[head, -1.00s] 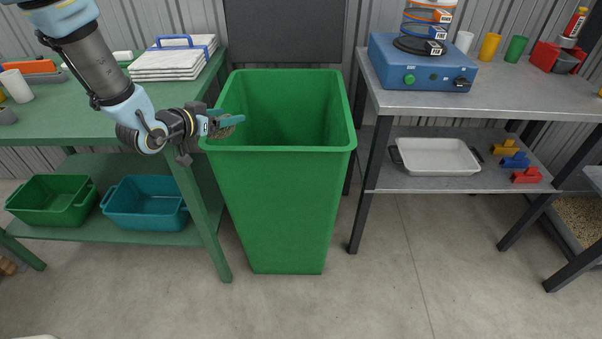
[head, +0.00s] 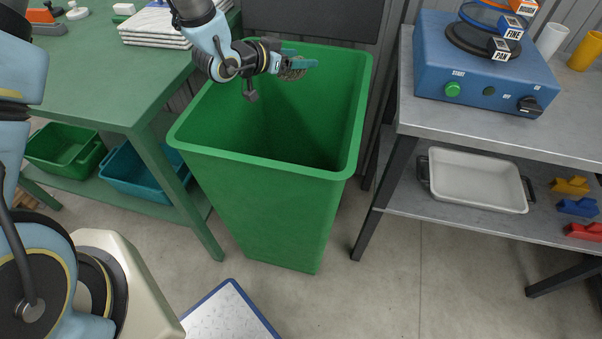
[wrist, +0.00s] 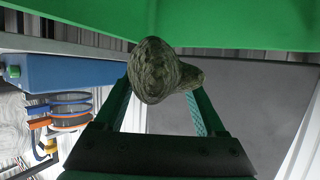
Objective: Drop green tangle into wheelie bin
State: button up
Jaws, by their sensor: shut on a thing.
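The green tangle (wrist: 157,70) is a lumpy, dull olive-brown clump between my fingertips in the wrist view. In the head view the tangle (head: 291,74) shows small at the tips of my gripper (head: 299,63). My gripper is shut on it, with teal fingers on either side. The green wheelie bin (head: 262,214) stands upright on the floor with its top open. My gripper and the tangle appear over the back part of the bin's mouth; their height above the rim is hard to judge. The visible inside of the bin looks empty.
A green bench (head: 112,82) with white folded sacks stands left of the bin, with green and teal tubs below. A grey metal table (head: 520,125) stands right, carrying a blue sieve shaker (head: 480,75). A white tray (head: 478,180) sits on its lower shelf.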

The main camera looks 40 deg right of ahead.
aim_at(276, 79)
jog(key=shift+f+b, duration=1.55)
jog(key=shift+f, duration=1.2)
jog(key=o, duration=1.4)
jog(key=shift+c, duration=0.2)
jog(key=shift+a, duration=0.15)
jog(key=b+v, duration=0.1)
jog(key=v, duration=0.8)
jog(key=shift+a+r+b, duration=0.15)
jog(key=shift+a+b, duration=0.05)
jog(key=shift+b, duration=0.2)
jog(key=shift+a+r, duration=0.25)
jog(key=shift+a, duration=0.3)
